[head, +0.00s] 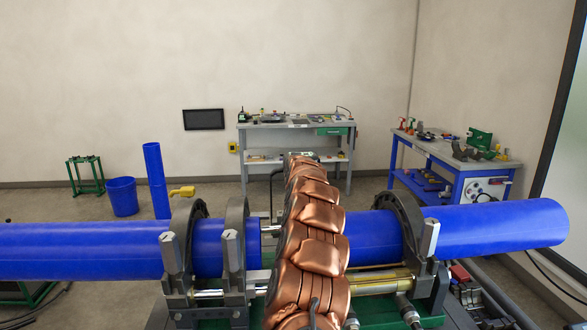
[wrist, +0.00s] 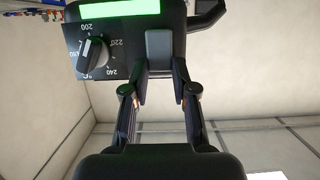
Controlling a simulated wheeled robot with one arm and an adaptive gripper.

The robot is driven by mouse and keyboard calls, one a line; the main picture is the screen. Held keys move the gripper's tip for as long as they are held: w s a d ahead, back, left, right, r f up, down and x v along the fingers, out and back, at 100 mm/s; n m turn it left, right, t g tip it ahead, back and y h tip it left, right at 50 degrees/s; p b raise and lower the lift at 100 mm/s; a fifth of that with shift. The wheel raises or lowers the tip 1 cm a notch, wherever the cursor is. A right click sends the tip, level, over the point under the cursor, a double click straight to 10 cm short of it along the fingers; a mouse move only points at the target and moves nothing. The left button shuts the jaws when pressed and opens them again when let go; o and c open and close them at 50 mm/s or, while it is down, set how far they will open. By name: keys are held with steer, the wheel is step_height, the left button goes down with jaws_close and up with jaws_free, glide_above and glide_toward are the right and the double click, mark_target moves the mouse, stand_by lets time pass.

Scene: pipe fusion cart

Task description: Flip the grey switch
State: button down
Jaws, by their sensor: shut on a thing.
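In the wrist view, the grey switch (wrist: 160,45) is a small upright rounded block on the lower right of a dark control box (wrist: 127,36). My gripper (wrist: 161,66) has one finger at each side of the switch and is shut on it. The fingertips partly cover its lower edges, so the exact contact is hard to see. In the head view my copper-coloured arm hides the gripper, and the switch cannot be made out there.
A temperature dial (wrist: 94,52) sits left of the switch, below a lit green display (wrist: 119,8). In the head view, a blue pipe (head: 80,250) lies in metal clamps (head: 176,260) under my arm. A grey workbench (head: 262,140) and a blue bench (head: 432,153) stand behind.

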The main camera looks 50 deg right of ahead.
steer(key=c, duration=0.9)
jaws_free()
steer(key=shift+v, duration=6)
steer(key=shift+r, duration=0.1)
